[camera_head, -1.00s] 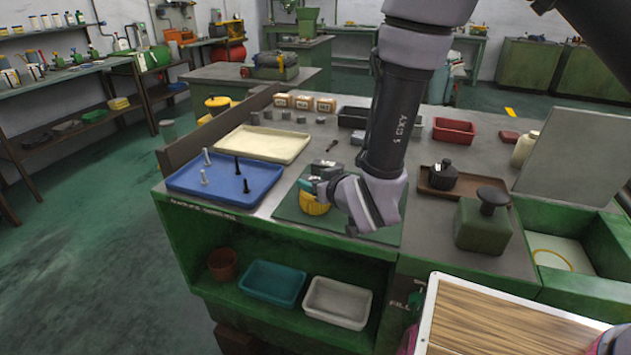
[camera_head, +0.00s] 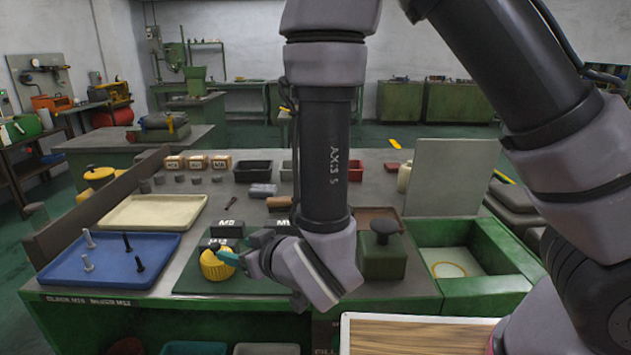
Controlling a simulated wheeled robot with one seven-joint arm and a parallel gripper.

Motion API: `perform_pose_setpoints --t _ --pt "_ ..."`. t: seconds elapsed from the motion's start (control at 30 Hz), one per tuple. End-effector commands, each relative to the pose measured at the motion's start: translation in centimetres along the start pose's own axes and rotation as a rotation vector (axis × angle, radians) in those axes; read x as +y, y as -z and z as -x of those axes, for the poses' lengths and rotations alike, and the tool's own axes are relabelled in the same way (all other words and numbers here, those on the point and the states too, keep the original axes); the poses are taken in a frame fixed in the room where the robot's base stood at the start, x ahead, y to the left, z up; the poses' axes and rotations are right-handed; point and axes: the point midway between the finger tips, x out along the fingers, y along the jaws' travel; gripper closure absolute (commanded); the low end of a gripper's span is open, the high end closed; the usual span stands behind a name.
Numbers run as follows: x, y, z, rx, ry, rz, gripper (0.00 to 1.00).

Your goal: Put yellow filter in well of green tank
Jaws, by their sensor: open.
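The yellow filter (camera_head: 215,266) is a ribbed round piece standing on a dark green mat (camera_head: 190,284) on the bench. My gripper (camera_head: 232,256), with teal fingertips, is open at the filter's upper right side. One fingertip overlaps the filter in the picture; I cannot tell whether it touches. The far finger is partly hidden. The green tank (camera_head: 480,312) is at the bench's right end. Its open well (camera_head: 451,263) has a pale floor with a yellow ring (camera_head: 448,270) on it.
A dark green block with a black knob (camera_head: 383,254) stands between my gripper and the tank. A raised grey panel (camera_head: 452,178) stands behind the well. A blue tray (camera_head: 110,262) with upright bolts and a cream tray (camera_head: 153,212) lie left. A wood-topped surface (camera_head: 420,335) is in front.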

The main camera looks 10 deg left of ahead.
Motion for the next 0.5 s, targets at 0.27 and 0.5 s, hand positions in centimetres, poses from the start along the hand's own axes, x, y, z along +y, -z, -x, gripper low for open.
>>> perform_pose_setpoints --t 0.27,0.5 --pt "1.9 1.5 -0.3 -0.01 -0.033 -0.047 0.39" --pt "13.6 8.7 1.0 -0.09 -0.187 -0.314 0.39"
